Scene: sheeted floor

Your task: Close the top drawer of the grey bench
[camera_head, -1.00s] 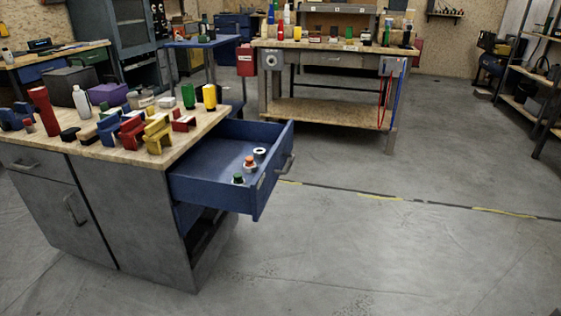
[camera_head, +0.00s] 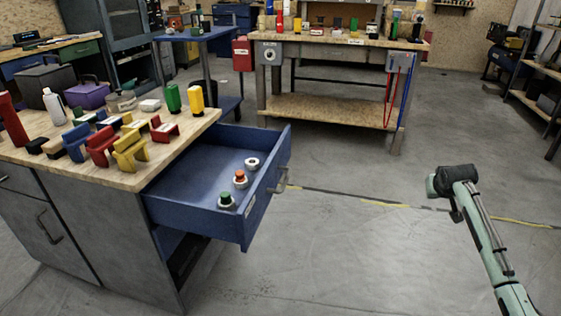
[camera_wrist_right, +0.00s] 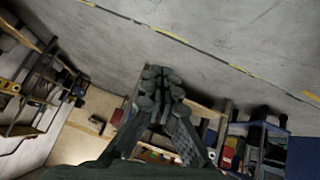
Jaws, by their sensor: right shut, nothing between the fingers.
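The grey bench (camera_head: 100,225) stands at the left, with a light wooden top. Its blue top drawer (camera_head: 197,218) is pulled far out to the right, with a metal handle (camera_head: 279,180) on its front. The drawer holds a green button (camera_head: 226,201), a red-orange button (camera_head: 240,179) and a pale ring (camera_head: 252,163). My right arm reaches up from the lower right, well apart from the drawer front. My right gripper (camera_wrist_right: 161,82) is shut and empty in the right wrist view. My left gripper is out of view.
The bench top carries several coloured blocks, a white bottle (camera_head: 54,106), and green and yellow cylinders (camera_head: 196,98). A wooden workbench (camera_head: 330,105) stands at the back. Grey floor with a dashed yellow line (camera_head: 385,203) is clear between the drawer and my arm.

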